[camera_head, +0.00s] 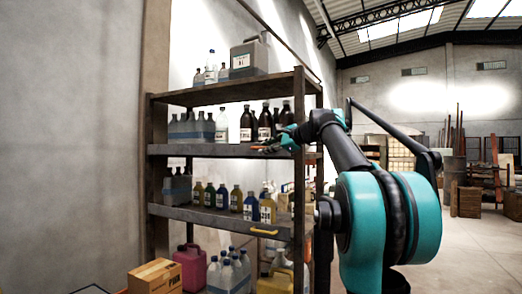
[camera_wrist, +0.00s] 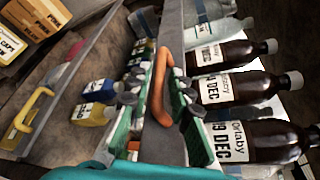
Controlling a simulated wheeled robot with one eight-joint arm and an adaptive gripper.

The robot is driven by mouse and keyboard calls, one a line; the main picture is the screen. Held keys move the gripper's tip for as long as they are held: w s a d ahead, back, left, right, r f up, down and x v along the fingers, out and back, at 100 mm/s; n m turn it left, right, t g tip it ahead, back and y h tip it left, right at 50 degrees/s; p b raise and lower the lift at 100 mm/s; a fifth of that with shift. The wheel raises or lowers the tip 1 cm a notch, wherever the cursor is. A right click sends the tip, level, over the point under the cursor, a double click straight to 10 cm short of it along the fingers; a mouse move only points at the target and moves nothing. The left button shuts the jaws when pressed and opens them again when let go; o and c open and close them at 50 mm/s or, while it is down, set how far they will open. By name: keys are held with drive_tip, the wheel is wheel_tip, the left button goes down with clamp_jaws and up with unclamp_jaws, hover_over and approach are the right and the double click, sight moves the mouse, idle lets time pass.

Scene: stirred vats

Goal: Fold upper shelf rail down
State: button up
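The upper shelf rail (camera_head: 205,150) is a dark grey bar along the front of the middle shelf, before the dark bottles. In the wrist view the rail (camera_wrist: 171,35) runs from top to bottom through the centre. Its orange handle (camera_wrist: 158,85) lies between my fingers. My gripper (camera_wrist: 156,98) has green fingers with dark pads, one on each side of the handle, with space visible around it. It looks open; contact with the handle is unclear.
A lower rail (camera_head: 205,215) with a yellow handle (camera_head: 263,231) runs below. Brown bottles (camera_wrist: 235,88) stand close behind the upper rail. The right shelf post (camera_head: 299,190) is near my arm. A cardboard box (camera_head: 155,277) is at lower left. Floor at right is open.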

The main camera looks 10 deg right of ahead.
drive_tip(key=shift+x, duration=1.7)
clamp_jaws()
